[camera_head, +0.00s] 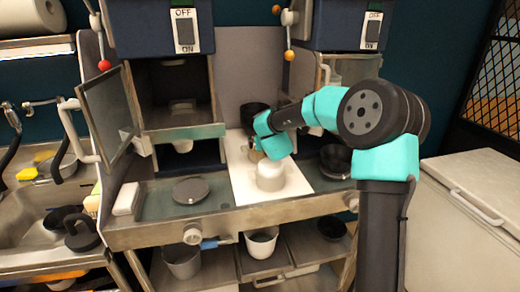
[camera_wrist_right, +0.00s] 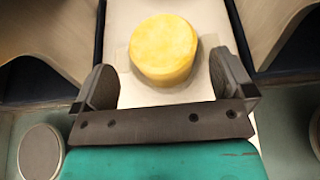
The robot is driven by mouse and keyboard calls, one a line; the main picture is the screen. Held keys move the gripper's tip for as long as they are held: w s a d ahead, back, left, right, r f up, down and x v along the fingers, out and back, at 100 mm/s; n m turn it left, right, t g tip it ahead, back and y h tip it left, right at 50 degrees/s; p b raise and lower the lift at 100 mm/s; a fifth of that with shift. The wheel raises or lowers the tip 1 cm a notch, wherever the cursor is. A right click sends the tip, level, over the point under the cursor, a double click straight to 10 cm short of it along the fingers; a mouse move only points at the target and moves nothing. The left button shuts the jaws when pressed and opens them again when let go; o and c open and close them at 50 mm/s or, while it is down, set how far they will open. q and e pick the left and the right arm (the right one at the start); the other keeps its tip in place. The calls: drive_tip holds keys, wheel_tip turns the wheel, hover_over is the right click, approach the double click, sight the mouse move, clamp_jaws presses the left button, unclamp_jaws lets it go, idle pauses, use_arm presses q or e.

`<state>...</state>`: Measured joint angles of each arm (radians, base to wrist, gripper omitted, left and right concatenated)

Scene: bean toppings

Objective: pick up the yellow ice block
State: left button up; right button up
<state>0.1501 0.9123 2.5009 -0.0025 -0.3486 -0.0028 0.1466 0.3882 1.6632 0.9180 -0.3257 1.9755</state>
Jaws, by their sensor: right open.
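The yellow ice block (camera_wrist_right: 163,46) is a short round yellow cylinder in the right wrist view. It stands on a pale surface, ahead of and partly between the fingers of my right gripper (camera_wrist_right: 162,72). The gripper is open and empty, with one finger on each side and visible gaps to the block. In the head view my right gripper (camera_head: 268,142) is over the white board (camera_head: 243,178). The block is mostly hidden there behind the gripper. My left gripper is not in view.
A white rounded container (camera_head: 270,176) stands on the board just in front of the gripper. A grey disc (camera_head: 191,190) lies on the counter to the left. A dark bowl (camera_head: 336,158) is to the right. An open cabinet door (camera_head: 107,115) stands out at the left.

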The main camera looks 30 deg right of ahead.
drive_tip(key=shift+x, duration=2.55)
drive_tip(key=shift+f, duration=0.1)
drive_tip(key=c, duration=0.9)
